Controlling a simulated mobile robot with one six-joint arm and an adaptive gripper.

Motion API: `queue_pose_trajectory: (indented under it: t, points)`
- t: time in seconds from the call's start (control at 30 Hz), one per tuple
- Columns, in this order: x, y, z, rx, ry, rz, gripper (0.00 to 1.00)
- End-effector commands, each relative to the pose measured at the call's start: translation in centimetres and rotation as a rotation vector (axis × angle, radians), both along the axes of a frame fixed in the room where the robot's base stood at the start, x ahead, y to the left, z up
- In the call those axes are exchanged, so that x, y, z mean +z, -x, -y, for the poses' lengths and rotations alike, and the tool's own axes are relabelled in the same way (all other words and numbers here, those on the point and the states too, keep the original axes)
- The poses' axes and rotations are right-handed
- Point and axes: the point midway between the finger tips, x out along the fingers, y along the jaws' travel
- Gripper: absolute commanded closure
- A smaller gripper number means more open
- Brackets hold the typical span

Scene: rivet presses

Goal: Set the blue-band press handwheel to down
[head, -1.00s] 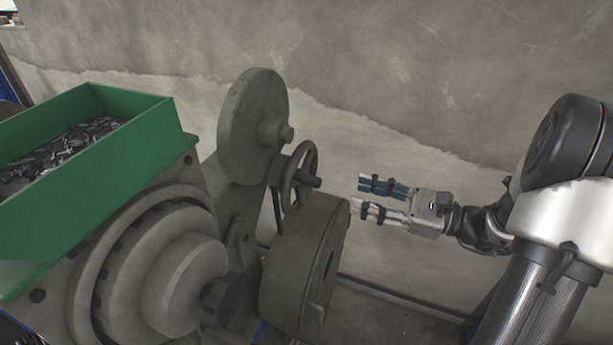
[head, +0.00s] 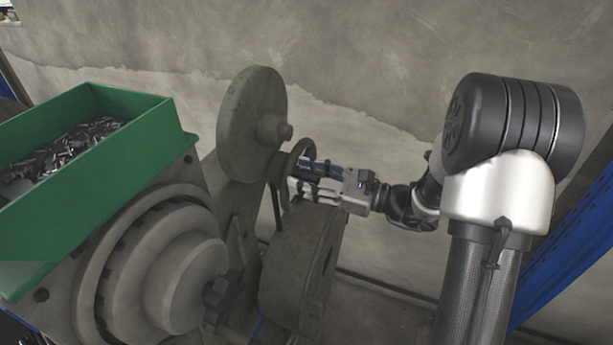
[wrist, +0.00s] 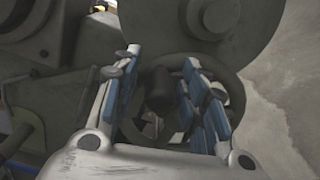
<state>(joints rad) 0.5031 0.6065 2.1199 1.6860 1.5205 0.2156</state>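The dark handwheel (head: 302,152) sits on the press's side below a large grey disc, partly hidden by my fingers. It also shows in the wrist view (wrist: 236,92). Its dark handle knob (wrist: 160,92) is between my blue-padded fingers in the wrist view. My gripper (head: 298,178) reaches in from the right, at the wheel's face. The fingers are open in the wrist view (wrist: 162,62), one on each side of the knob, with gaps visible. I cannot tell whether either pad touches it. No clear blue band on the press shows.
A green bin (head: 110,150) of small metal parts stands on the press at the left. The large disc (head: 252,112) is just above the wheel, and a grey drum (head: 298,265) is just below. A blue beam (head: 575,240) stands at the right. The concrete wall is behind.

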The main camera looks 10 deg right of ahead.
Motion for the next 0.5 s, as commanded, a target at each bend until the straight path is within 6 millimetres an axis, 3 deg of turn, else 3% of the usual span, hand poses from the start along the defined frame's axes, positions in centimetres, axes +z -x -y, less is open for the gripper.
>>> queue_pose_trajectory:
  t: [0.07, 0.5]
  points:
    - [-0.01, 0.01, 0.02, 0.0, 0.0, 0.0, 0.61]
    - [-0.01, 0.03, 0.03, 0.0, 0.0, 0.0, 0.9]
